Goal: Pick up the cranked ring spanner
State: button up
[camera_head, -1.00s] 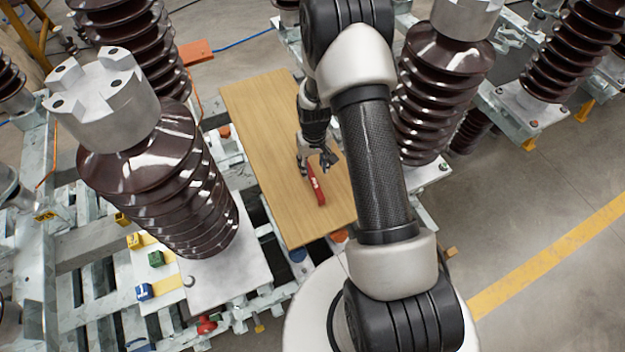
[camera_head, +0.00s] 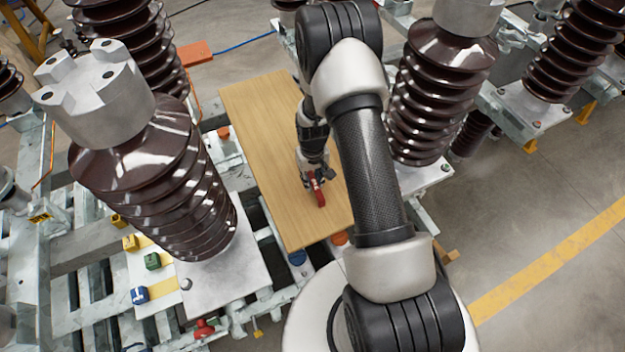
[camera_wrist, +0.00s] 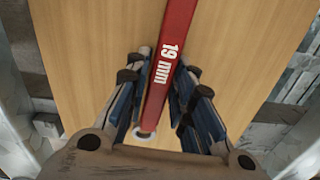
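The cranked ring spanner is a red bar (camera_head: 319,196) lying on a wooden board (camera_head: 262,130). In the wrist view the spanner (camera_wrist: 168,65) runs from the top edge down between my fingers and bears the white marking "19 mm". A pale ring (camera_wrist: 145,134) shows near its lower end, close to my gripper's body. My gripper (camera_wrist: 167,68) is low over the board with one finger on each side of the spanner. The fingertips are very close to its sides; I cannot tell whether they touch. In the head view my gripper (camera_head: 316,172) covers part of the spanner.
Large brown ribbed insulators stand left (camera_head: 165,185) and right (camera_head: 435,95) of the board. A metal frame (camera_head: 90,240) lies under and beside it. Coloured blocks, including a green one (camera_head: 152,261), sit at the lower left. The board's upper part is clear.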

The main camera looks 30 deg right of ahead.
grip_shut()
dwell(0.3)
